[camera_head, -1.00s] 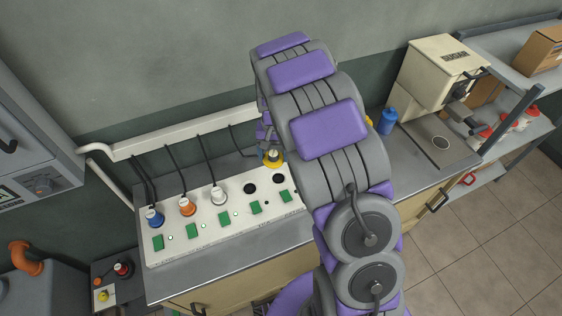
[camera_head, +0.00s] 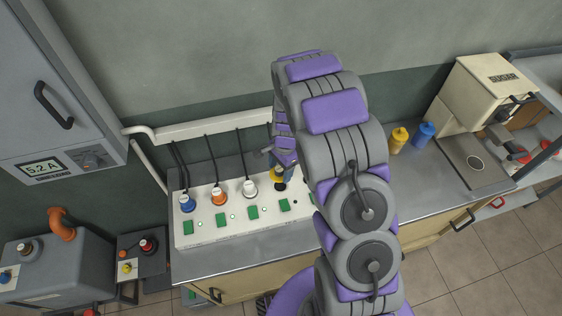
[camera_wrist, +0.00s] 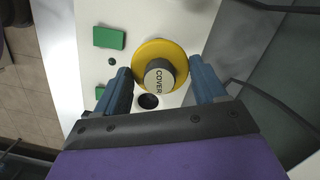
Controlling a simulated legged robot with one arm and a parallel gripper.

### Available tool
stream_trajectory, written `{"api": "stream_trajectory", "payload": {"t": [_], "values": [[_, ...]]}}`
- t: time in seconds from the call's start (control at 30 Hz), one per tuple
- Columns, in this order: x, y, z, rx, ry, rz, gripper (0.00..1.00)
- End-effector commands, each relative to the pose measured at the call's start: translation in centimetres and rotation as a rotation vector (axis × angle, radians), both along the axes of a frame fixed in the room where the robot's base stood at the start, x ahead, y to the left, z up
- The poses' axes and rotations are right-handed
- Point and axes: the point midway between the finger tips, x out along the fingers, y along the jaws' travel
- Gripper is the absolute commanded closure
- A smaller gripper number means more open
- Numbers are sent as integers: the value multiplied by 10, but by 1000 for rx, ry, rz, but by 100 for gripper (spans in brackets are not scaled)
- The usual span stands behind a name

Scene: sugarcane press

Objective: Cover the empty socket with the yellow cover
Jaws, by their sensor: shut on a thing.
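My gripper (camera_wrist: 162,82) is shut on the yellow cover (camera_wrist: 143,56), with its blue fingers on either side of the dark knob marked COVER. The yellow cover also shows in the head view (camera_head: 276,178), at the back of the white socket panel (camera_head: 206,236). A dark empty socket (camera_wrist: 148,101) lies beside the cover in the wrist view, and one shows just below the cover in the head view (camera_head: 280,187). I cannot tell whether the cover touches the panel. My arm hides the panel's right end.
Blue (camera_head: 187,203), orange (camera_head: 218,198) and white (camera_head: 249,188) plugs with black cables fill the panel's left sockets. Green switches (camera_head: 253,212) line its front. Yellow (camera_head: 399,138) and blue (camera_head: 424,133) bottles stand on the counter right of my arm, before the press (camera_head: 482,92).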

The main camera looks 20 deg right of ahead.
Motion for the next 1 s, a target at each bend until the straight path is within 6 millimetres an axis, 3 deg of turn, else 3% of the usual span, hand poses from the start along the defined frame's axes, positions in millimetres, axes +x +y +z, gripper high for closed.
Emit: {"api": "stream_trajectory", "payload": {"t": [0.27,0.7,1.0], "values": [[-1,-4,-14,5,4,-9,64],[-2,0,-55,2,6,-5,64],[-1,-2,-59,3,3,-6,64]]}}
